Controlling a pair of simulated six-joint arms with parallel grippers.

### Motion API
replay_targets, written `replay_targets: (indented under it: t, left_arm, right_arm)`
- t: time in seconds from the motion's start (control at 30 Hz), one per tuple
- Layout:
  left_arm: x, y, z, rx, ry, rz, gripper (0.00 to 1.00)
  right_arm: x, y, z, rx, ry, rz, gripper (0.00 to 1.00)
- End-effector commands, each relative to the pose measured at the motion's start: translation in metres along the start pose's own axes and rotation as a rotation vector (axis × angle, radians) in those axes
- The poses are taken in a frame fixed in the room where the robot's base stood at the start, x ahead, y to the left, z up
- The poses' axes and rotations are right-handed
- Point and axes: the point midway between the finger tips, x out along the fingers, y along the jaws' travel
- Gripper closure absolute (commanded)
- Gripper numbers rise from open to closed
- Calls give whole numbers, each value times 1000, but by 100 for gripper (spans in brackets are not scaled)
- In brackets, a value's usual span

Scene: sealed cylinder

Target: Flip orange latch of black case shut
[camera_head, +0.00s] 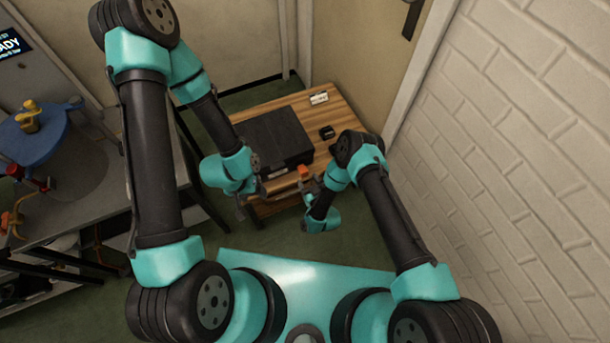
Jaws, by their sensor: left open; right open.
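The black case (272,136) lies closed on a small wooden table. A small orange piece (303,171), which looks like the latch, shows at the case's front right, close to my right gripper. I cannot tell its exact angle. My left gripper (257,187) is open at the case's front left side, near its edge. I cannot tell whether it touches the case. My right gripper (307,187) is open in front of the case's right corner, just below the orange piece. Part of the case's front is hidden by the grippers.
The wooden table (345,112) also bears a small black object (327,132) and a white item (319,98). A grey workbench (90,205) with a blue round object (35,135) stands at the left. A white brick wall (520,140) bounds the right.

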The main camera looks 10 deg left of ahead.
Motion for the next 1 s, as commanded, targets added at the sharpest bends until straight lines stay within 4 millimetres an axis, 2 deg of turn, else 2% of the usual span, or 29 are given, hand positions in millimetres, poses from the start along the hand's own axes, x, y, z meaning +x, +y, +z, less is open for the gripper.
replay_targets:
  t: [0.1,0.23,0.57,1.0]
  left_arm:
    - [0,0,0,0,0,0,38]
    - [0,0,0,0,0,0,38]
    - [0,0,0,0,0,0,38]
    - [0,0,0,0,0,0,38]
  right_arm:
    - [17,0,0,-1,2,0,38]
    - [28,0,0,0,1,0,38]
    - [31,0,0,1,-1,1,38]
    - [31,0,0,1,0,0,78]
